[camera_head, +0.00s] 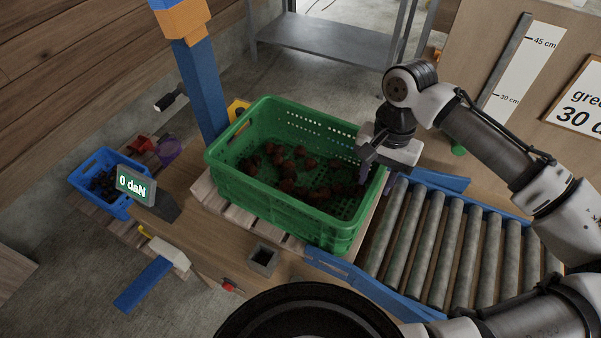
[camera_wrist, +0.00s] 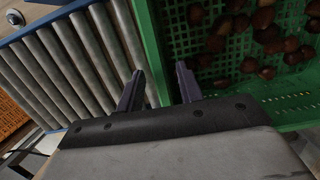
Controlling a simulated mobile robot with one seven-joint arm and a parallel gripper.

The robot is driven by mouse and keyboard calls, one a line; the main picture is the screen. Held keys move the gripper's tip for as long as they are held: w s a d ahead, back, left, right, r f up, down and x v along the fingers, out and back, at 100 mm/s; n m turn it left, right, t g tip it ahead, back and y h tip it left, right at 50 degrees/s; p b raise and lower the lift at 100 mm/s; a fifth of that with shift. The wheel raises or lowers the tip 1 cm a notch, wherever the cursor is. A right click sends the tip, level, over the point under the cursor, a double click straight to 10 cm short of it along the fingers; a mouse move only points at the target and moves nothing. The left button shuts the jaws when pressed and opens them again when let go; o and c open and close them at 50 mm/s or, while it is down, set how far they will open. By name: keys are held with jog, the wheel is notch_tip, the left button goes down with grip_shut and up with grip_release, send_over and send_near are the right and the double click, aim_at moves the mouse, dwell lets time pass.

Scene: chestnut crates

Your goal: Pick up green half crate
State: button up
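The green half crate (camera_head: 290,214) stands on a wooden pallet in the middle of the head view, with several chestnuts (camera_head: 287,168) scattered on its floor. A second green rim or layer seems to show low on its side; I cannot tell whether another crate is under it. My gripper (camera_head: 374,172) is at the crate's right wall. In the wrist view the two dark fingers of my gripper (camera_wrist: 158,88) are spread apart, and the crate's green wall (camera_wrist: 152,42) runs between them. The fingers do not visibly press on the wall, and contact is hard to tell.
A roller conveyor (camera_head: 440,235) lies right of the crate. A blue post (camera_head: 201,85) stands behind its left side. A small blue crate (camera_head: 85,180) and a display reading 0 daN (camera_head: 132,185) are at the left. A metal shelf (camera_head: 325,38) stands behind.

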jog(key=shift+s+f+p, duration=0.1)
jog(key=shift+f+p, duration=0.3)
jog(key=shift+f, duration=1.8)
grip_shut()
jog(key=shift+r, duration=0.1)
